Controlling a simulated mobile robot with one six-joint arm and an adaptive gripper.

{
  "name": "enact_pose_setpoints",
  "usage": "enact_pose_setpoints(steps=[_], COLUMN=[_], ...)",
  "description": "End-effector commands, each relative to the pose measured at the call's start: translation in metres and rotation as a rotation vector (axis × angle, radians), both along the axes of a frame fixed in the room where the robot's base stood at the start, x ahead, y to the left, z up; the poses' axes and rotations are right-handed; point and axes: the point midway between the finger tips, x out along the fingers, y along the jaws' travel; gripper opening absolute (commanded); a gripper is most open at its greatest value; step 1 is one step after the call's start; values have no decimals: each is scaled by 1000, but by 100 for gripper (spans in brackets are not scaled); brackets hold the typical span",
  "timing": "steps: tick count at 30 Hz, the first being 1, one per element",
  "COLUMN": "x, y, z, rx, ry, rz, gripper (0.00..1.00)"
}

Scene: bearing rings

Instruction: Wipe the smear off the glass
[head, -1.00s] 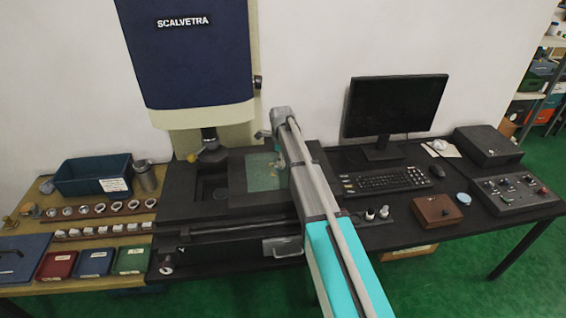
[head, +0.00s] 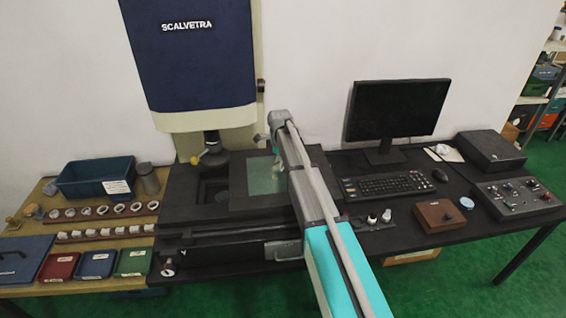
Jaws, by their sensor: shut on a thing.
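The glass (head: 261,176) is a pale green square set in the dark stage of the measuring machine. Its visible left part looks even, and I make out no clear smear there. Its right edge is hidden behind my arm. My gripper (head: 278,166) is over the right side of the glass, mostly hidden by my arm. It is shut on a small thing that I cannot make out. I cannot tell whether that thing touches the glass.
The machine's blue head (head: 192,55) and its lens (head: 213,142) stand just left of and behind the glass. A blue bin (head: 95,181) and rows of rings are at left. A monitor (head: 397,108), keyboard (head: 386,186) and control box (head: 515,193) are at right.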

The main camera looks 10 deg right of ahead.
Motion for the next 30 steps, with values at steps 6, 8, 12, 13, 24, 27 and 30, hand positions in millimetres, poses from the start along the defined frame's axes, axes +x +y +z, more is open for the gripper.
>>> enact_pose_setpoints(steps=[6,8,12,13,24,27,30], x=[-1,-1,-6,-7,-31,-37,-41], y=[1,1,1,1,1,1,1], z=[-1,-1,-1,-1,0,0,1], rx=[3,2,2,2,2,2,1], ry=[1,1,2,2,4,4,3], rz=[1,1,1,1,1,1,1], gripper=[1,1,1,1,1,1,1])
